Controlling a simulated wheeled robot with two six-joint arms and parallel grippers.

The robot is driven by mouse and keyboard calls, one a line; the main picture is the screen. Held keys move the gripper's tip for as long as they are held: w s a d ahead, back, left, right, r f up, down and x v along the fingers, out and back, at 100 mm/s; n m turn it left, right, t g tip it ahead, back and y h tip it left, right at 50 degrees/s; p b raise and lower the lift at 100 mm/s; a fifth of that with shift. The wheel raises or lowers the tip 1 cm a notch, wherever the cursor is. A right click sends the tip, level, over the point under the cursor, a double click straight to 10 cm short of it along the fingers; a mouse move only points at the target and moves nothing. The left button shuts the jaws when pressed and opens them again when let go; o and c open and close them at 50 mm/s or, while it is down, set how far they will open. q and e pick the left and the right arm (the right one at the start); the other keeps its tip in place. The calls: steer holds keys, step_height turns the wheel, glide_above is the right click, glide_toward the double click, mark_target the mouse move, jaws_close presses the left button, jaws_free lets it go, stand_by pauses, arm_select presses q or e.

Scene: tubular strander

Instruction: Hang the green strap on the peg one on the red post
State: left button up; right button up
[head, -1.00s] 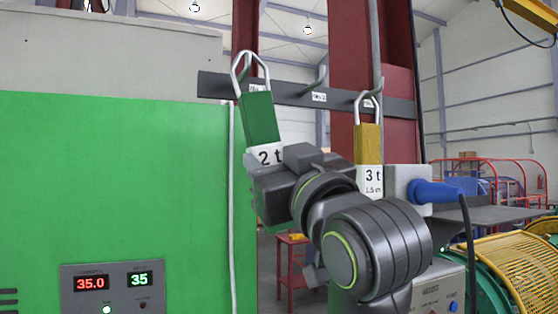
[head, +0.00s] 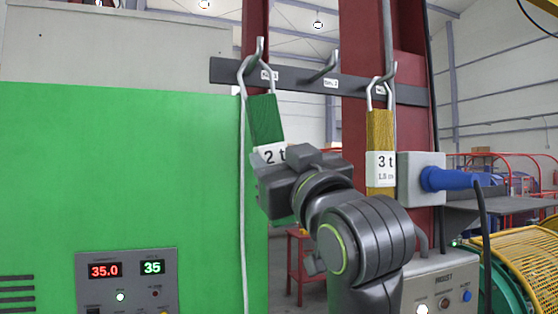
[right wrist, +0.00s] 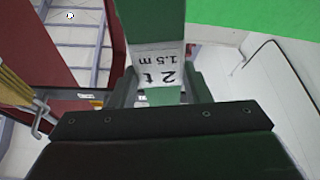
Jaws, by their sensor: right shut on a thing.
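The green strap (head: 266,120) hangs upright, slightly tilted, with a white "2 t" label and a metal ring (head: 270,66) at its top. My right gripper (head: 272,163) is shut on its lower part at the label; the right wrist view shows the strap (right wrist: 158,18) between the two fingers (right wrist: 162,92). Peg one (head: 260,48) is the left hook on the dark rail (head: 300,80) fixed across the red post (head: 361,120). The ring overlaps peg one in the head view; I cannot tell whether it is around the peg or in front. My left gripper is out of view.
Peg two (head: 329,65) is bare. A yellow "3 t" strap (head: 380,135) hangs on the right peg. A grey box with a blue plug (head: 445,179) is right of it. A large green cabinet (head: 120,170) stands close on the left.

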stand_by(0.4)
steer(key=o, duration=1.3)
steer(key=shift+s+f, duration=0.1)
steer(key=shift+s, duration=0.05)
steer(key=b+v, duration=0.9)
steer(key=v, duration=0.8)
steer(key=shift+s, duration=0.1)
